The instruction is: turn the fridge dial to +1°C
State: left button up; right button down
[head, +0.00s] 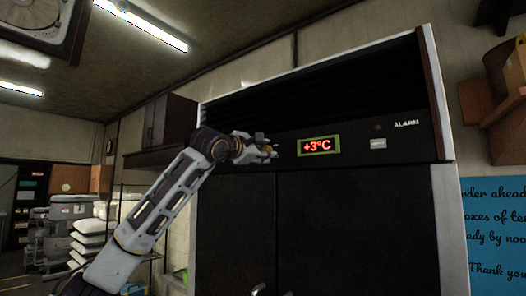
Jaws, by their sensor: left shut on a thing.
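The fridge (330,215) is a tall dark cabinet with a pale frame, in the middle and right of the head view. Its display (319,146) reads +3°C in red, inside a green border. My left gripper (268,152) is at the control panel, to the left of the display. It is shut on the dial, which is mostly hidden by the fingers. My right gripper is not in view.
A small pale switch or plate (378,143) and an ALARM label (406,124) sit right of the display. A blue notice (495,235) and a wooden shelf (495,100) are at the right. Stacked pale sacks (92,235) stand at the left. A dark wall cabinet (165,125) hangs behind my arm.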

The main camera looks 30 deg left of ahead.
pick_arm(q)
jog(key=shift+f, duration=0.1)
jog(key=o, duration=1)
jog(key=shift+o, duration=0.2)
jog(key=s, duration=1.2)
jog(key=shift+a+f, duration=0.2)
jog(key=shift+f, duration=0.15)
